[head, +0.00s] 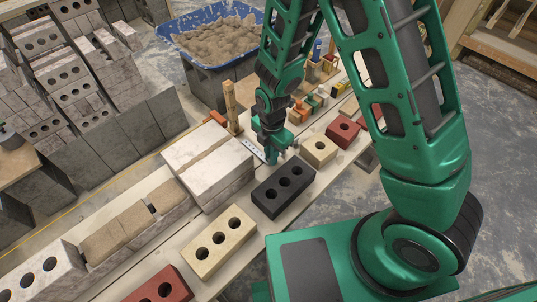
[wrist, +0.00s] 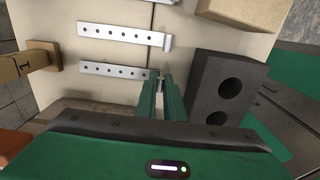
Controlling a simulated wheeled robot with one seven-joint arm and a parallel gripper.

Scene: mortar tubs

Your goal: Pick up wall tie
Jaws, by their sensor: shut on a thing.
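I cannot tell whether the held tie still touches the surface.
A black holed brick (head: 284,189) stands close to the right of my gripper. A pale block (head: 208,165) and an upright wooden piece (head: 231,107) are to the left. Cream (head: 318,150) and red (head: 343,131) bricks line the plank. A blue mortar tub (head: 166,31) stands behind.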

